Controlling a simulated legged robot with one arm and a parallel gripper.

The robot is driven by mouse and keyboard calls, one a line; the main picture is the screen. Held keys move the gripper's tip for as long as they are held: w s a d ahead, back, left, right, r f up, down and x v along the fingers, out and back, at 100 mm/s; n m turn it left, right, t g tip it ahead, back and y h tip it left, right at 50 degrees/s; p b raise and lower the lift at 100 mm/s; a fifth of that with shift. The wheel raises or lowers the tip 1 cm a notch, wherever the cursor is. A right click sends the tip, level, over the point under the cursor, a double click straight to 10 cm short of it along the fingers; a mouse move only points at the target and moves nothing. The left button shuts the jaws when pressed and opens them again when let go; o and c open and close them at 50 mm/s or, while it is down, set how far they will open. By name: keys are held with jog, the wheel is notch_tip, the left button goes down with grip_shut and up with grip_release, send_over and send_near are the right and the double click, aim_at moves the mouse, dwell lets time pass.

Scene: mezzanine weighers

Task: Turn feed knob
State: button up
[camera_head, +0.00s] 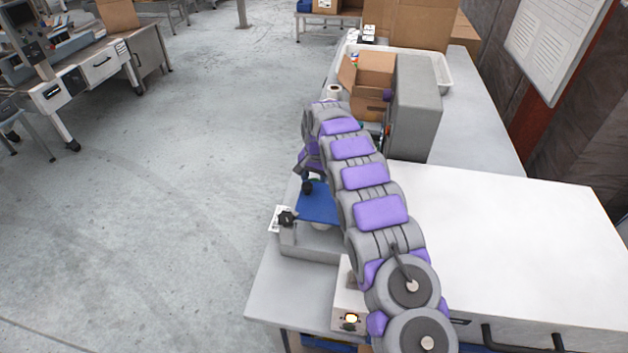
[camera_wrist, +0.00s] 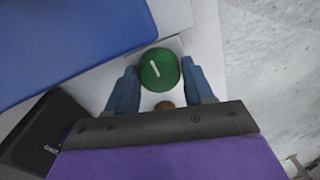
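A round green knob (camera_wrist: 158,70) with a white pointer line shows in the wrist view, on a pale panel beside a blue surface. The white line tilts slightly to the left at its top. My gripper (camera_wrist: 159,78) is open, with one blue finger on each side of the knob. In the head view my gripper (camera_head: 308,186) points down over the table's left edge, and the green knob cannot be made out there.
A black knob (camera_head: 286,217) on a white plate sits beside the blue tray (camera_head: 318,207). A grey housing (camera_head: 414,108) and open carton (camera_head: 375,68) stand behind.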

jog(key=c, duration=0.6)
jog(key=shift+r+n+p, duration=0.2)
jog(key=shift+n+p, duration=0.1)
jog(key=shift+p, duration=0.6)
jog(key=shift+f+n+p, duration=0.2)
jog(key=shift+n+p, duration=0.3)
jog(key=shift+p, duration=0.15)
jog(key=o, duration=1.1)
jog(key=shift+c, duration=0.2)
jog(key=shift+r, duration=0.1)
notch_tip(320, 180, up, 17)
jog(key=p, duration=0.3)
jog(key=shift+d, duration=0.4)
